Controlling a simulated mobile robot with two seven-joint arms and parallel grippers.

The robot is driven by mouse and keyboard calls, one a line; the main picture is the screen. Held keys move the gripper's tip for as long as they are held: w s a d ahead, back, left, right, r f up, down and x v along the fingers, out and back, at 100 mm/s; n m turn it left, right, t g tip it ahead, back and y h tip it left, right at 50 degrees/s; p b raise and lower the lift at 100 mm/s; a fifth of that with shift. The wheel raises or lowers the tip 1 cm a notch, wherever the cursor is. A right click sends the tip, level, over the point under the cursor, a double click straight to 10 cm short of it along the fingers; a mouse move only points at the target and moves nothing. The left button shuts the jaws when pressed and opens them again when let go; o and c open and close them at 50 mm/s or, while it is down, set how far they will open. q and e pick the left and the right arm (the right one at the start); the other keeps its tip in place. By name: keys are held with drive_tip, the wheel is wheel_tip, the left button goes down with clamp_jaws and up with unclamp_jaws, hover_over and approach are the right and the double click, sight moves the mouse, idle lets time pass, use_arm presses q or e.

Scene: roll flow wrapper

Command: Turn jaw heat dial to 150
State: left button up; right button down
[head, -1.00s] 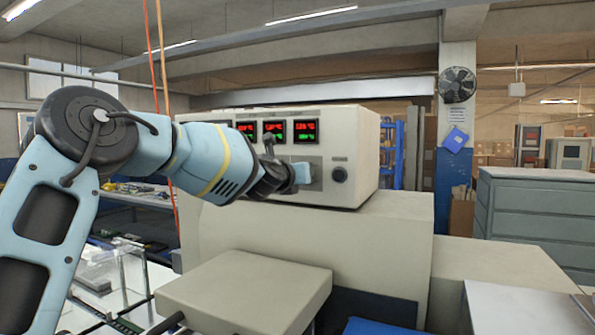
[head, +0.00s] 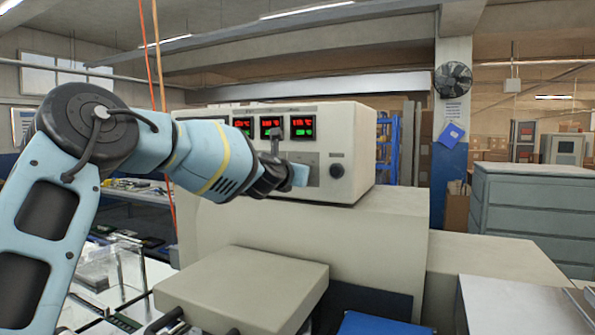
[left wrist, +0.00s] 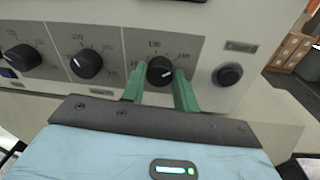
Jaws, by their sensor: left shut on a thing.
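The control box (head: 345,135) of the wrapper has lit red and green displays (head: 302,127) on its front. In the left wrist view a row of black dials shows below printed scales. My left gripper (left wrist: 160,88) has its green fingers on both sides of the rightmost scaled dial (left wrist: 160,71) and is shut on it. This dial's white pointer line points up and to the right; the marks around it are too small to read surely. In the head view my left gripper (head: 299,175) is at the box front and hides that dial. My right gripper is not in view.
Two other scaled dials (left wrist: 86,64) (left wrist: 23,57) sit left of the gripped one. A black round button (left wrist: 228,74) is close on its right. A beige machine body (head: 370,235) lies below the box. A fan (head: 453,82) hangs on a pillar.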

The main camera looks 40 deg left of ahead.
use_arm(q)
drive_tip(key=o, duration=1)
drive_tip(key=shift+c, duration=0.2)
drive_tip(key=shift+s, duration=0.1)
drive_tip(key=v, duration=0.7)
drive_tip(key=shift+s+d, duration=0.15)
drive_tip(key=shift+s, duration=0.15)
